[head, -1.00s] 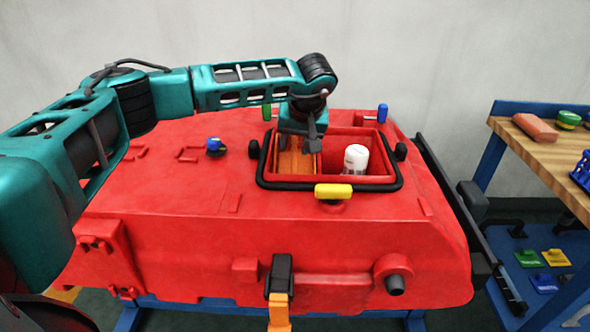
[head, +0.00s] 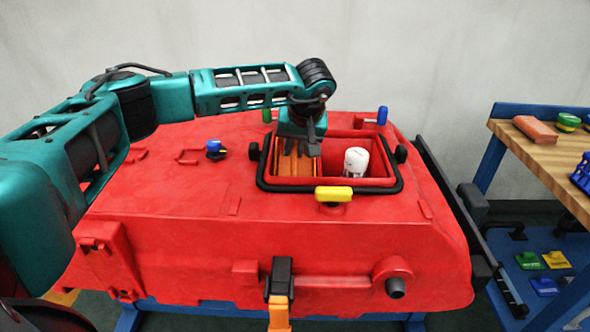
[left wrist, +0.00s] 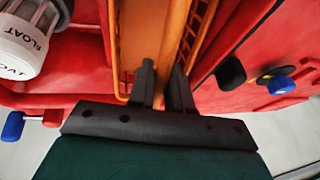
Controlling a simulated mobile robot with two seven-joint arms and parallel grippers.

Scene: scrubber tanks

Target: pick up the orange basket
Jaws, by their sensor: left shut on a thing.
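The orange basket (head: 292,167) sits in the left part of the rectangular opening in the red tank (head: 190,215). It also shows in the left wrist view (left wrist: 140,32), where its wall runs up between my fingers. My left gripper (head: 300,150) comes down from above at the far side of the basket. In the left wrist view the left gripper (left wrist: 162,88) is shut on the basket's wall, one finger on each side. The basket's lower part is hidden inside the tank. My right gripper is not in view.
A white float (head: 356,161) stands in the opening's right part. A black seal rims the opening, with a yellow knob (head: 333,194) in front and blue knobs (head: 382,115) around. A workbench (head: 540,150) stands at the right.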

